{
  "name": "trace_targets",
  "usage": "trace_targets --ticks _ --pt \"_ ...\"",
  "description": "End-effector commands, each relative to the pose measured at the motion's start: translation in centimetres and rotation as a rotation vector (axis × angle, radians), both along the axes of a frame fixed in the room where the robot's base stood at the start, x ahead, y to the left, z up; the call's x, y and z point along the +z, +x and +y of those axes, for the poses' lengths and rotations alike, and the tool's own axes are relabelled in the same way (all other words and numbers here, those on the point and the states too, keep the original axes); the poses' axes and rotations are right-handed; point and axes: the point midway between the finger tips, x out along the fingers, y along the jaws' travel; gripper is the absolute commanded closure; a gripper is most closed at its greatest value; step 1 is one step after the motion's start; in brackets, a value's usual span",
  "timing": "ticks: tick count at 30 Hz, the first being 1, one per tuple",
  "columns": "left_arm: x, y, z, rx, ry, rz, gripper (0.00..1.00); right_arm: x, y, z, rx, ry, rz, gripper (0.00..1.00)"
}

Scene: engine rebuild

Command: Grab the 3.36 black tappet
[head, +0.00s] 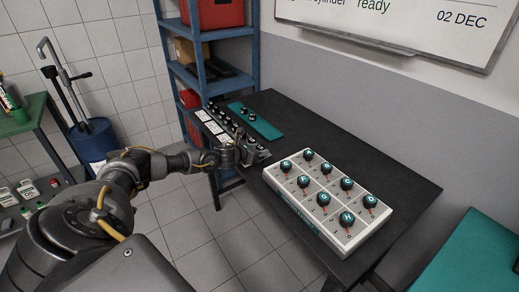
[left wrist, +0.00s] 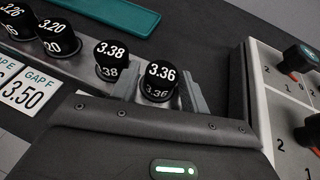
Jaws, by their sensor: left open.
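The 3.36 black tappet (left wrist: 158,82) is a short black cylinder with white numbers, upright in the left wrist view. It stands at the right end of a row of tappets, beside the 3.38 tappet (left wrist: 111,60). My left gripper (head: 252,155) is over this end of the row in the head view. In the left wrist view its open fingers show around the 3.36 tappet, one on each side; whether they touch it I cannot tell. The lower part of the tappet is partly hidden by the gripper body. My right gripper is not in view.
A white case with several lettered teal knobs (head: 339,237) stands close on the right. A teal mat (head: 262,127) lies behind the row. Black tappets 3.20 (left wrist: 60,37) and 3.26 lie farther left, with gap cards (left wrist: 22,90) in front. The dark table (head: 395,180) is clear behind the case.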

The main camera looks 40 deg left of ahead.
Motion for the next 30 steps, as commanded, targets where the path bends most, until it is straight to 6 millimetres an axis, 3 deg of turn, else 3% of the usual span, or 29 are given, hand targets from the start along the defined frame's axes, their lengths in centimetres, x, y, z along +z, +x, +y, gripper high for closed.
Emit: trace_targets --ticks 5,14,23,30 --pt "0.0 0.0 -0.1 -0.001 0.0 0.0 0.55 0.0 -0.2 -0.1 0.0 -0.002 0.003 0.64" --pt "0.0 0.0 0.0 -0.001 0.0 0.0 0.89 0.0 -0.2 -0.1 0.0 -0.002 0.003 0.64" --pt "0.2 0.0 0.0 -0.001 0.0 -0.001 0.9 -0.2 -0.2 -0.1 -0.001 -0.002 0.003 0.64" --pt "2.9 0.0 0.0 -0.002 0.001 -0.006 0.9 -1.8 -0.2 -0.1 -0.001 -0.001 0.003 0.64"
